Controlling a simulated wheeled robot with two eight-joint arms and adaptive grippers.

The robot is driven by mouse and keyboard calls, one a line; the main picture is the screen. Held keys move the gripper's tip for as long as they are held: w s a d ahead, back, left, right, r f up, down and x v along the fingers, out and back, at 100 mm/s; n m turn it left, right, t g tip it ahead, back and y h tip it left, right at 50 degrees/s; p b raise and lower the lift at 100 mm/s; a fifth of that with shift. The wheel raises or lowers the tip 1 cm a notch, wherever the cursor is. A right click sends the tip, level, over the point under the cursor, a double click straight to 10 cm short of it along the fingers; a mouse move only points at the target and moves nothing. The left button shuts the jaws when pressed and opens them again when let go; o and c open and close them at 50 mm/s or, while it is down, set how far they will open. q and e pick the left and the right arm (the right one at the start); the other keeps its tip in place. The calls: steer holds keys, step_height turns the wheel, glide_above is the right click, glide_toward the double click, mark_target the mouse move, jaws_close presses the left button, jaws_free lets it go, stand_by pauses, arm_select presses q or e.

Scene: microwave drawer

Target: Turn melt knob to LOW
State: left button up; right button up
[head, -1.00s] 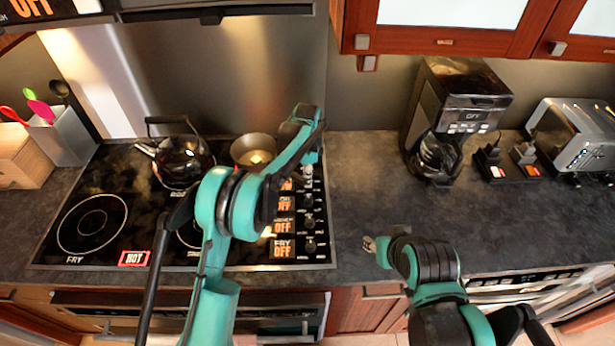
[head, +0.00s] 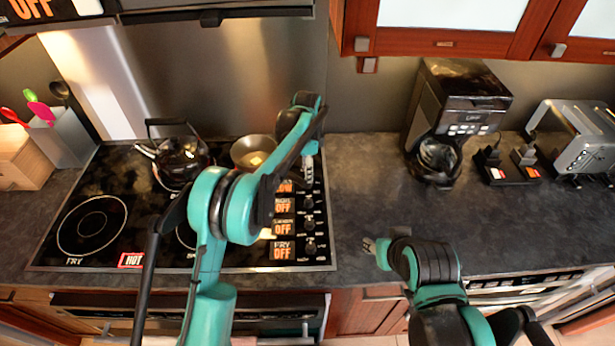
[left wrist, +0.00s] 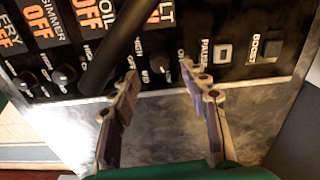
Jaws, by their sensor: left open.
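The melt knob (left wrist: 160,66) is a dark knob on the stove's black control panel, under the partly hidden MELT label (left wrist: 166,10) in the left wrist view. My left gripper (left wrist: 160,76) is open, with one finger on each side of the knob. I cannot tell whether the fingers touch it. In the head view my left gripper (head: 309,166) is above the far part of the knob column, and its arm hides part of the panel. The melt display is mostly covered, so its setting is unreadable. My right gripper (head: 369,246) is near the counter's front; its jaws are unclear.
The boil (head: 283,206), simmer (head: 283,228) and fry (head: 282,250) displays read OFF. A kettle (head: 181,160) and a pan (head: 248,150) stand on the cooktop. A coffee maker (head: 455,100) and a toaster (head: 578,140) stand right. The counter (head: 380,195) between stove and coffee maker is clear.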

arm_select(q)
step_height(320, 180, up, 8)
steer(key=shift+f, duration=0.15)
stand_by(0.5)
steer(key=s+a+r+n+t+b, duration=0.5)
steer(key=s+a+n, duration=0.4)
steer(key=s+a, duration=0.55)
steer(key=s+a+f+n+t+b, duration=0.1)
steer(key=s+f+n, duration=0.3)
steer(key=s, duration=0.5)
steer(key=s+a+f+n+t+b, duration=0.1)
steer(key=s+a+f+n, duration=0.3)
steer(key=s, duration=0.5)
steer(key=shift+s+a+f, duration=0.25)
steer(key=shift+f, duration=0.4)
